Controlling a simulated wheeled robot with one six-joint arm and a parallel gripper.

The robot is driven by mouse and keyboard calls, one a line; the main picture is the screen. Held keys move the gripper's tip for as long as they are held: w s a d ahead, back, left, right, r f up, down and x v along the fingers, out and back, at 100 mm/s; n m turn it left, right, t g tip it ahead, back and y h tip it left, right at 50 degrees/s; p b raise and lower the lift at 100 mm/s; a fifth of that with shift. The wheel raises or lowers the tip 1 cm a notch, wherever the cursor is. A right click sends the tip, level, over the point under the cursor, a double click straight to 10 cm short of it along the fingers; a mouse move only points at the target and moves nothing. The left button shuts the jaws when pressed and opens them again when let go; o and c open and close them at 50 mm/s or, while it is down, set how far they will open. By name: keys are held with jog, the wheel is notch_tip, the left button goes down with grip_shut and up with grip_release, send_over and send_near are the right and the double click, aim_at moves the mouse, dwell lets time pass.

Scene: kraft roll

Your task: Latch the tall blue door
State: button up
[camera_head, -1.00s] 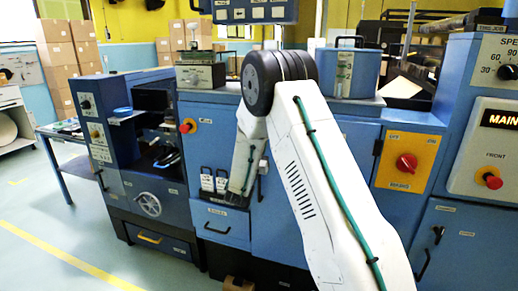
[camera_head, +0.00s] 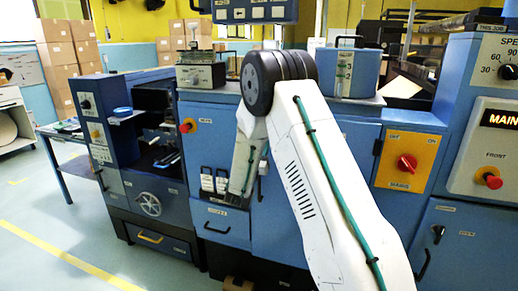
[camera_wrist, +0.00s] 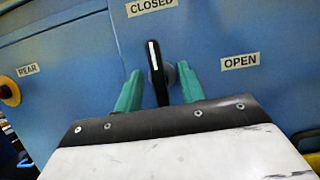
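The tall blue door (camera_head: 354,150) is on the machine front in the head view, partly hidden behind my white arm. The wrist view shows a blue panel (camera_wrist: 80,75) close up, with a black latch handle (camera_wrist: 156,75) on a grey round hub. The handle stands nearly upright, its top toward the CLOSED label (camera_wrist: 151,6). The OPEN label (camera_wrist: 240,62) is to its right. My gripper (camera_wrist: 159,75) has one green finger on each side of the handle, with gaps visible, so it looks open around it.
A yellow panel with a red rotary switch (camera_head: 407,163) is right of the door. A red button (camera_head: 186,127) sits at the left. A lower drawer (camera_head: 220,224) and a handwheel (camera_head: 148,204) face the open floor at the left.

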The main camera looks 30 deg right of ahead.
jog(key=v, duration=0.7)
jog(key=shift+s+a+f, duration=0.1)
jog(key=shift+a+f, duration=0.05)
jog(key=s+d+f+m+g+h, duration=0.1)
jog(key=s+d+f+m+g, duration=0.2)
jog(key=s+m+g, duration=0.15)
jog(key=s+r+m+g+y, duration=0.25)
jog(key=s+m+g, duration=0.4)
jog(key=s, duration=0.35)
jog(key=s+r+m+g+y, duration=0.25)
jog(key=s+m+g, duration=0.4)
jog(key=s, duration=0.35)
jog(key=s+a+r+m+t+y, duration=0.2)
jog(key=s+a+r+m+y, duration=0.2)
jog(key=s+a+y, duration=0.2)
jog(key=s+a+r+m+t+y, duration=0.3)
jog(key=s+a+y, duration=0.4)
jog(key=s+a, duration=0.3)
jog(key=a+r+m, duration=0.1)
jog(key=a, duration=0.2)
jog(key=shift+s+a+r+y, duration=0.15)
jog(key=shift+s+a+y, duration=0.15)
jog(key=shift+s, duration=0.05)
